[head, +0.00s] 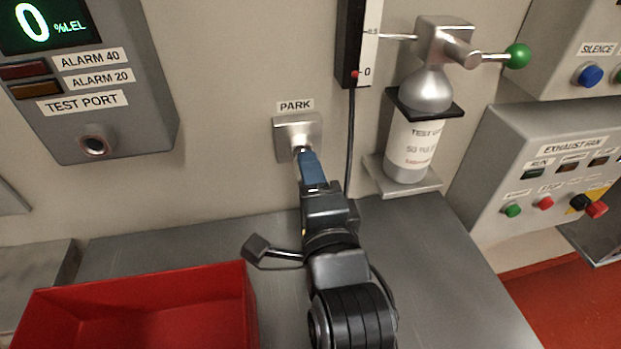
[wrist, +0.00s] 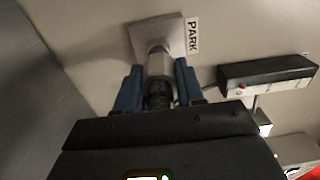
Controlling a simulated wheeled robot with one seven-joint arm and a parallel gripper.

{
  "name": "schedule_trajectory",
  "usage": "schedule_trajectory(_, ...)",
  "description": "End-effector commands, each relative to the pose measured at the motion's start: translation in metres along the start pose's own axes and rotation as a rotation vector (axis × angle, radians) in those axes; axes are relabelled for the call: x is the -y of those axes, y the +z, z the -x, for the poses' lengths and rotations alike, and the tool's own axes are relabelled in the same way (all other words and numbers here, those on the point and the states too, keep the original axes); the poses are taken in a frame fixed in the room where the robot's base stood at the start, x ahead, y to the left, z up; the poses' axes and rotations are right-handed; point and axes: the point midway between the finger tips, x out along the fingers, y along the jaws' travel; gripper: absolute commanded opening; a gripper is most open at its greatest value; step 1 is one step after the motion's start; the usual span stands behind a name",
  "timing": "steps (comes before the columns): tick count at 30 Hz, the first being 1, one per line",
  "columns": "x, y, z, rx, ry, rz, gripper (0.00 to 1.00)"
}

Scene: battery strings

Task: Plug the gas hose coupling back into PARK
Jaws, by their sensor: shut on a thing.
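The PARK socket (head: 297,134) is a square metal plate on the wall under the PARK label (head: 295,105). My gripper (head: 304,158) is right in front of it, its blue fingers pointing at the plate. In the wrist view my gripper (wrist: 158,85) is shut on the hose coupling (wrist: 158,65), a silver cylinder with a dark rear part. The coupling's front end meets the middle of the PARK plate (wrist: 150,35); how deep it sits I cannot tell. In the head view my gripper mostly hides the coupling.
The gas detector with its test port (head: 96,145) is at left. A test gas bottle (head: 411,145) with a green-knobbed valve (head: 517,56) stands at right. A red bin (head: 250,310) sits on the grey bench (head: 440,260). A dark hose (head: 350,140) hangs behind my gripper.

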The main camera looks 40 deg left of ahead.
Motion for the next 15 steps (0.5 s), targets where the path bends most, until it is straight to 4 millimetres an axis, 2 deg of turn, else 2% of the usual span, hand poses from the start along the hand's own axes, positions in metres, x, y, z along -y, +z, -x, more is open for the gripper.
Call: schedule_trajectory(15,0.001,0.000,-0.012,0.000,-0.002,0.000,0.00)
